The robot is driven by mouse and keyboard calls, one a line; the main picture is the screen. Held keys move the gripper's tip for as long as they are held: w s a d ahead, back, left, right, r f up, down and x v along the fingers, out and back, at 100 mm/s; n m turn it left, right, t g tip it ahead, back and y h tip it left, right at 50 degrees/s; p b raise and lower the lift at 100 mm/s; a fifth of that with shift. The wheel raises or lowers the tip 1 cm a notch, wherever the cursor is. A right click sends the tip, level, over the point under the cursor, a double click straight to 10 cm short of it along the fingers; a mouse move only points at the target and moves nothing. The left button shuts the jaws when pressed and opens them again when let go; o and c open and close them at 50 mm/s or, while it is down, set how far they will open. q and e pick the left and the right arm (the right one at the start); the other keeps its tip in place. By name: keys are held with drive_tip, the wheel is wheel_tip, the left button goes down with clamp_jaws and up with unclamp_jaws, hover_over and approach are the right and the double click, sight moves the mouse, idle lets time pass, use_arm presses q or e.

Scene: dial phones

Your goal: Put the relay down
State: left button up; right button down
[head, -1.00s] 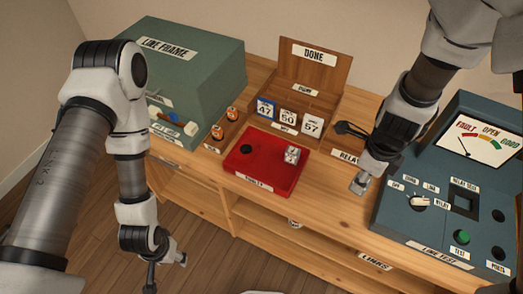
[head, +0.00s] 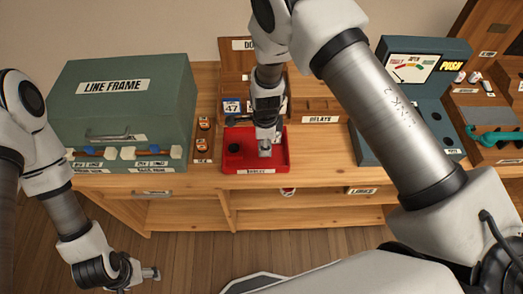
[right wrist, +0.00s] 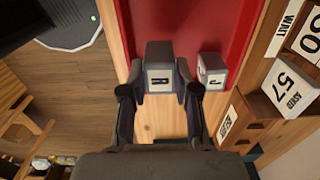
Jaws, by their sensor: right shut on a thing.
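The red tray (head: 238,163) sits on the wooden bench, with a dark round spot on its left side. My right gripper (head: 264,143) is over the tray's right part, pointing down. It is shut on a grey block-shaped relay (right wrist: 160,77) with a white label, seen between the fingers in the right wrist view. I cannot tell whether the held relay touches the tray. A second labelled relay (right wrist: 212,70) stands just beside it, apart from the fingers. My left gripper (head: 148,275) hangs low at the left, away from the bench; its jaws are too small to read.
The green line frame box (head: 125,110) stands at the left. Wooden card racks (head: 232,60) are behind the tray, partly hidden by my right arm. The test unit (head: 420,60) is to the right.

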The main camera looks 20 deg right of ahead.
drive_tip(key=f, duration=0.1)
drive_tip(key=f+b, duration=0.1)
drive_tip(key=w+a+f+b, duration=0.1)
drive_tip(key=shift+a+f, duration=0.1)
drive_tip(key=shift+f, duration=0.35)
drive_tip(key=shift+d+r, duration=0.15)
drive_tip(key=shift+d, duration=0.05)
drive_tip(key=shift+s+a+f, duration=0.1)
drive_tip(key=shift+f, duration=0.1)
drive_tip(key=c, duration=0.8)
unclamp_jaws()
drive_tip(key=shift+c, duration=0.2)
drive_tip(key=shift+r, duration=0.25)
wheel_tip(320, 180, up, 11)
drive_tip(key=b, duration=0.3)
drive_tip(key=shift+r, duration=0.5)
